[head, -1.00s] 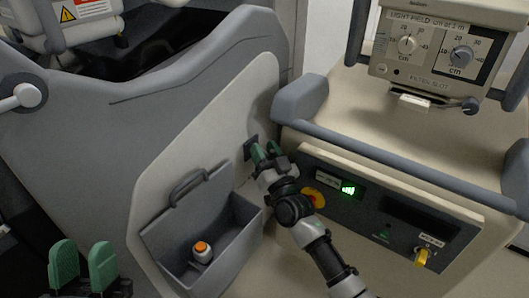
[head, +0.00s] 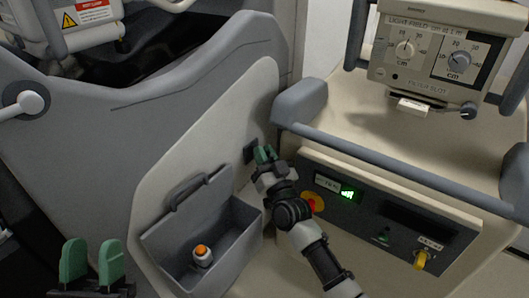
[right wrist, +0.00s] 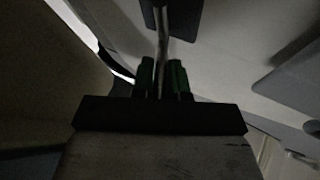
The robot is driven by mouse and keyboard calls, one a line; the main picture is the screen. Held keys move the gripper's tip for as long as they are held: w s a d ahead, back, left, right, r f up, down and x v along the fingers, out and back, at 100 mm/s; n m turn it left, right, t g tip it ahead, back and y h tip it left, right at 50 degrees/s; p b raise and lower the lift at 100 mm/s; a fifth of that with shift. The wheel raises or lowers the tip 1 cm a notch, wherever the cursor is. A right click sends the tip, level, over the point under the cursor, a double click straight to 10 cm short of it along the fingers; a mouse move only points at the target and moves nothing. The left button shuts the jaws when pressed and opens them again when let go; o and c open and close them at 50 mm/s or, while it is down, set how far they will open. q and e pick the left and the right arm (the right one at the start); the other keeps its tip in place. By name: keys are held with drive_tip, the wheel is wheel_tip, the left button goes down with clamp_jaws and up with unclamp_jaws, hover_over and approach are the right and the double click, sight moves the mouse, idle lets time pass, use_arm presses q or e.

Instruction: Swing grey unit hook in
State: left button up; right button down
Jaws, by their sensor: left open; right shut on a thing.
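The grey unit (head: 200,90) fills the left and middle of the head view, with a pale side panel (head: 160,180). A small dark mount (head: 250,152) sits on that panel. In the right wrist view a thin grey hook (right wrist: 162,45) runs down from a dark block (right wrist: 176,14) to between my green fingers. My right gripper (head: 265,155) is shut on it, close beside the mount; it also shows in the right wrist view (right wrist: 161,80). The fingers and wrist hide the hook in the head view. My left gripper (head: 92,262) is open and empty at lower left.
An open grey bin (head: 225,250) on the panel holds a white bottle with an orange cap (head: 202,255). To the right stands a beige cart with a grey handrail (head: 390,165), a control panel with a green display (head: 348,192) and a yellow key (head: 420,260).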

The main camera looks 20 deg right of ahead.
drive_tip(key=shift+a+r+m+h+p, duration=0.1)
drive_tip(key=shift+a+m+h+p, duration=0.2)
drive_tip(key=shift+m+h+p, duration=0.6)
use_arm(q)
wheel_tip(320, 180, down, 12)
drive_tip(key=w+a+g+y+p, duration=0.2)
drive_tip(key=g+y, duration=0.2)
drive_tip(key=g, duration=0.8)
drive_tip(key=shift+a+f, duration=0.15)
drive_tip(key=shift+f, duration=0.1)
use_arm(e)
drive_tip(key=shift+s+a+m+h, duration=0.1)
drive_tip(key=shift+a+m+h, duration=0.1)
drive_tip(key=shift+h, duration=0.65)
drive_tip(key=shift+a+m+h, duration=0.15)
drive_tip(key=shift+m+h, duration=0.05)
drive_tip(key=shift+h, duration=0.65)
use_arm(q)
drive_tip(key=shift+w, duration=0.1)
use_arm(e)
drive_tip(key=c, duration=1.2)
unclamp_jaws()
drive_tip(key=shift+a, duration=0.1)
drive_tip(key=shift+o, duration=0.2)
